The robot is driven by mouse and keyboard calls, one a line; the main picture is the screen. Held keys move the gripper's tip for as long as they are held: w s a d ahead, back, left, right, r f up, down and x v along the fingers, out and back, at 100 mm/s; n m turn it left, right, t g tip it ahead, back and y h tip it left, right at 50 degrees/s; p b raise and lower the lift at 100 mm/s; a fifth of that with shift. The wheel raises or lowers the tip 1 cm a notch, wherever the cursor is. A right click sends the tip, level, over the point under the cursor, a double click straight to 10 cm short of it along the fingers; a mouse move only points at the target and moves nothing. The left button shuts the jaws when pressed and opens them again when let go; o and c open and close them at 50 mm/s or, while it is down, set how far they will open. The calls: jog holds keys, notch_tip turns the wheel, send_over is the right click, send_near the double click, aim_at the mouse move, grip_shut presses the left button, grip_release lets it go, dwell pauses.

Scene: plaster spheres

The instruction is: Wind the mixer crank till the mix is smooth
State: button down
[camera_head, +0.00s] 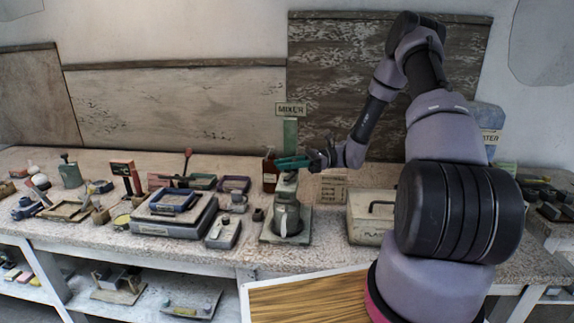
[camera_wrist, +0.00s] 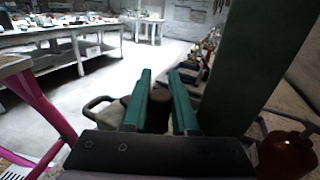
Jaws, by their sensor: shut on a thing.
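The mixer stands on the bench, with a green upright post (camera_head: 290,134) under a MIXER sign (camera_head: 291,109). The post fills the right of the wrist view (camera_wrist: 238,70). A grey jug (camera_head: 286,219) sits on the mixer base (camera_head: 270,238); its contents cannot be seen. My gripper (camera_head: 280,163), with green fingers, is at the mixer's top in front of the post. In the wrist view the fingers (camera_wrist: 158,95) are shut on a dark rounded crank knob (camera_wrist: 158,108). The rest of the crank is mostly hidden.
A lidded box (camera_head: 371,222) with a dark handle stands right of the mixer. A reddish-brown bottle (camera_head: 270,172) stands behind left and shows at the wrist view's lower right (camera_wrist: 288,155). Stacked trays (camera_head: 175,222) and small tools crowd the bench to the left.

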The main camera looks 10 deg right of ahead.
jog(key=c, duration=0.7)
grip_release()
jog(key=shift+t, duration=0.3)
